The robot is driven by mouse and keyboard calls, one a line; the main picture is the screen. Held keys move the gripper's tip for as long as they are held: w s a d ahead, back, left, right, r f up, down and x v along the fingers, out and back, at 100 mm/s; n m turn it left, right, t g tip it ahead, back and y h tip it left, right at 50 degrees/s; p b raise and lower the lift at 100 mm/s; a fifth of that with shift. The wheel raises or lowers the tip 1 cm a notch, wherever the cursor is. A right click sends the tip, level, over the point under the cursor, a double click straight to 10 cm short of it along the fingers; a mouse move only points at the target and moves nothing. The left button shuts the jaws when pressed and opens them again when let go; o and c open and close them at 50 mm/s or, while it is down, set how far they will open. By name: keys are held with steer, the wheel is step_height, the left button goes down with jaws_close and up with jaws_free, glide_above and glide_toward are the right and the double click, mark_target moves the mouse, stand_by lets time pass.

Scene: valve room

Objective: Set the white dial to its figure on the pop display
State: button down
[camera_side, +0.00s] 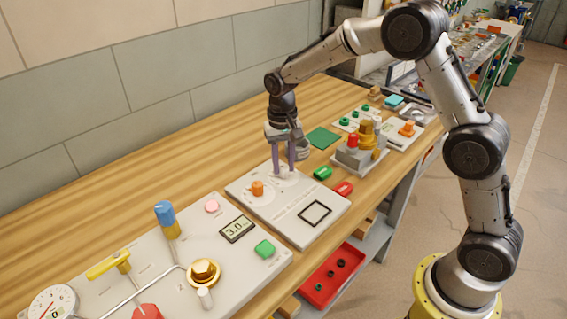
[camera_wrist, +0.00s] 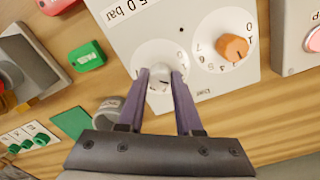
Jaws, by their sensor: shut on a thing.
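The white dial (camera_side: 283,172) sits on a light grey plate (camera_side: 313,238), at the plate's far end. It also shows in the wrist view (camera_wrist: 157,72), on a pale round scale. My gripper (camera_side: 282,168) points down with its two purple fingers shut on the dial, one on each side; the wrist view shows the fingers (camera_wrist: 160,77) too. The fingers and the angle hide much of the scale, so I cannot read the dial's setting. A small display (camera_side: 237,229) on the nearer panel reads 3.0; its label is too small to read.
An orange dial (camera_side: 257,188) with its own numbered scale stands beside the white one. The nearer panel carries a blue-topped handle (camera_side: 165,217), a pink button (camera_side: 212,206) and a green button (camera_side: 265,248). A grey-and-yellow fixture (camera_side: 361,150) stands to the right.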

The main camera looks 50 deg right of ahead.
mark_target(283, 167)
steer(key=n, duration=1)
steer(key=shift+n, duration=0.3)
stand_by(0.4)
steer(key=c, duration=0.6)
jaws_free()
step_height(283, 167, up, 14)
steer(key=shift+s+a+f, duration=0.1)
